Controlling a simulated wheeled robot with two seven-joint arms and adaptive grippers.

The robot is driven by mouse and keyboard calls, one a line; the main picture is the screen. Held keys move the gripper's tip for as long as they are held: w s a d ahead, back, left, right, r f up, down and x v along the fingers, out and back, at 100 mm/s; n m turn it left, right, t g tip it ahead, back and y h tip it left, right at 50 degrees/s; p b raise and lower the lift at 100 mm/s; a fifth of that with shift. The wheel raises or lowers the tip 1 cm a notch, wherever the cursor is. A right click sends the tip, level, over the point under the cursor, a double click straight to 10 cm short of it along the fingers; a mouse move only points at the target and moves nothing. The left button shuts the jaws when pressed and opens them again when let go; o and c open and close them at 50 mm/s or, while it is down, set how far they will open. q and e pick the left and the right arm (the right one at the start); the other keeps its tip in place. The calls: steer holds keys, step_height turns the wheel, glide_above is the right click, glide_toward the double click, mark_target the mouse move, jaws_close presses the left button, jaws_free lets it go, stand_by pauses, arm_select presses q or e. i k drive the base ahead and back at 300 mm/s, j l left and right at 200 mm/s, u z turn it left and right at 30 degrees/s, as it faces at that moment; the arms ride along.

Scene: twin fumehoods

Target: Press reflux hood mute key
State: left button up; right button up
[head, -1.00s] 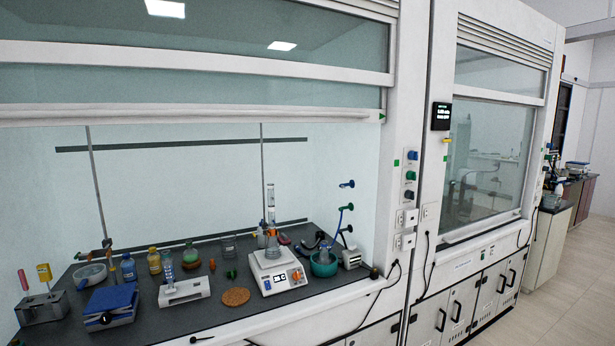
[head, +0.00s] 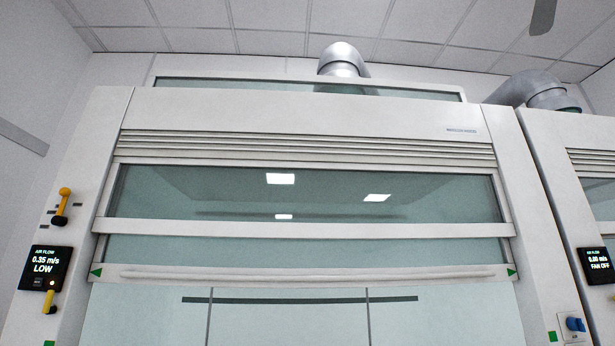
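A black air-flow panel (head: 45,268) is on the left post of the near hood. It reads 0.35 m/s LOW, with a small amber light (head: 52,283) at its lower edge. A tiny dark mark beside that light may be a key, but it is too small to read. A second panel (head: 597,265) at the right edge, on the neighbouring hood, reads 0.00 m/s FAN OFF. No label in view tells which hood is the reflux hood. Neither of my grippers shows in the head view.
The near hood's sash (head: 310,273) is raised, with green arrows at both ends. Yellow-handled valves (head: 62,203) are on the left post, above and below the panel. A blue knob (head: 575,324) is at lower right.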

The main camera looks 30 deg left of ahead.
mark_target(37, 282)
steer(key=u, duration=2.35)
